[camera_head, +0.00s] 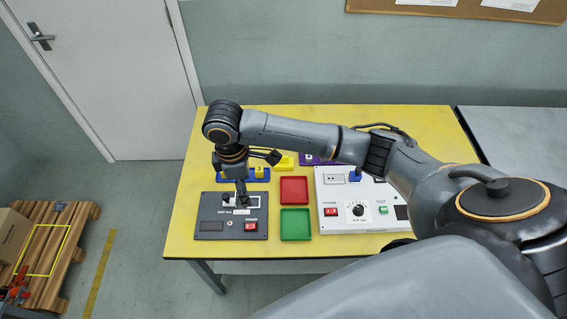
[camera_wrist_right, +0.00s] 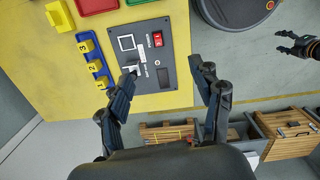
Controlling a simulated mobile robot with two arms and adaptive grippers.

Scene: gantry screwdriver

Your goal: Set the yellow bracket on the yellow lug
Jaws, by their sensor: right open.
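My right gripper (camera_head: 241,197) is above the dark grey control panel (camera_head: 210,226) at the table's left side. In the right wrist view its two fingers (camera_wrist_right: 169,72) are spread apart with nothing between them. A yellow piece (camera_head: 285,163), perhaps the bracket, lies at the back of the table, right of the blue rack; it also shows in the wrist view (camera_wrist_right: 59,16). The blue rack (camera_wrist_right: 91,63) carries several yellow numbered pieces (camera_wrist_right: 86,46). I cannot tell which yellow part is the lug. My left gripper (camera_wrist_right: 297,45) shows small at the wrist view's right edge, away from the table.
A red tray (camera_head: 294,190) and a green tray (camera_head: 296,224) lie right of the dark panel. A white control panel (camera_head: 330,217) and a purple piece (camera_head: 304,160) are farther right. A pallet (camera_head: 73,247) with a box stands on the floor at left.

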